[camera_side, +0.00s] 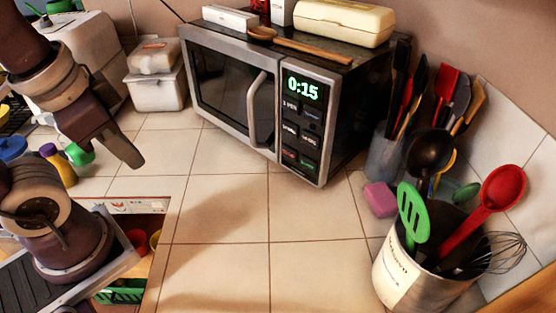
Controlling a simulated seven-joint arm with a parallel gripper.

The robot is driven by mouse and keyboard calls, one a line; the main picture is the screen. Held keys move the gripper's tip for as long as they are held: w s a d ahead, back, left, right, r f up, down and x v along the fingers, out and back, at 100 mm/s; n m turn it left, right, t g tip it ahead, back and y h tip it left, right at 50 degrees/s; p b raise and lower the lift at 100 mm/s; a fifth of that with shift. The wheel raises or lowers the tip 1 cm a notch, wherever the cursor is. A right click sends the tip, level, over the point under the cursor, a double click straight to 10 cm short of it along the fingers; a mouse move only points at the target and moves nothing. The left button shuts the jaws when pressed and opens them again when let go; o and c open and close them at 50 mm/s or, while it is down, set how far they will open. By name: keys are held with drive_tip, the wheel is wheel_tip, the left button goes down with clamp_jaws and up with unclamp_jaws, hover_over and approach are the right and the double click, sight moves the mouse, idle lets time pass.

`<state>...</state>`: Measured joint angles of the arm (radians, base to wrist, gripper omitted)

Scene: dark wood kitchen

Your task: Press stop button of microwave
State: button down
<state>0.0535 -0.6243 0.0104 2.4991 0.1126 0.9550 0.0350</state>
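The microwave (325,160) stands on the tiled counter with its door closed. Its display (305,89) reads 0:15 in green digits. Below the display is a black button panel (298,132) with several small dark buttons. The bottom pair of buttons (298,158) carries small coloured labels, too small to read, so I cannot tell which one is stop. My gripper (128,158) is above the counter, left of the microwave and well apart from the panel. It points down to the right. The fingers overlap in this view, so their opening does not show.
The door handle (259,108) juts out left of the panel. A wooden spoon (312,49) and a cream box (343,22) lie on top of the microwave. Utensil holders (400,285) and a pink sponge (379,197) stand to the right. The counter in front (220,215) is clear.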

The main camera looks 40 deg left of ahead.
drive_tip(key=s+a+f+m+g+y, duration=0.1)
drive_tip(key=a+f+m+g+y, duration=0.1)
drive_tip(key=a+m+g+y, duration=0.3)
drive_tip(key=s+a+f+m+g+y, duration=0.2)
drive_tip(key=a+m+y, duration=0.25)
drive_tip(key=a, duration=0.25)
drive_tip(key=w+a+r+m+t+y, duration=0.35)
drive_tip(key=w+m+y, duration=0.4)
drive_tip(key=m, duration=0.25)
drive_tip(key=w+d+f+m+t+h, duration=0.3)
drive_tip(key=w+d+m+t+h, duration=0.1)
drive_tip(key=m, duration=0.5)
drive_tip(key=w+d+f+m+t+h, duration=0.3)
drive_tip(key=w+d+m+t+h, duration=0.1)
drive_tip(key=w+d+m+t, duration=0.2)
drive_tip(key=w+d+f+m+t+h, duration=0.4)
drive_tip(key=w+m+t, duration=0.3)
drive_tip(key=m, duration=0.5)
drive_tip(key=shift+w+d+t, duration=0.15)
drive_tip(key=shift+d+t, duration=0.6)
drive_tip(key=shift+t, duration=0.1)
drive_tip(key=m+g+h, duration=0.1)
drive_tip(key=m+h, duration=0.5)
approach(288, 154)
drive_tip(key=shift+w+d+r, duration=0.1)
drive_tip(key=shift+w+d, duration=0.05)
drive_tip(key=shift+w, duration=2.75)
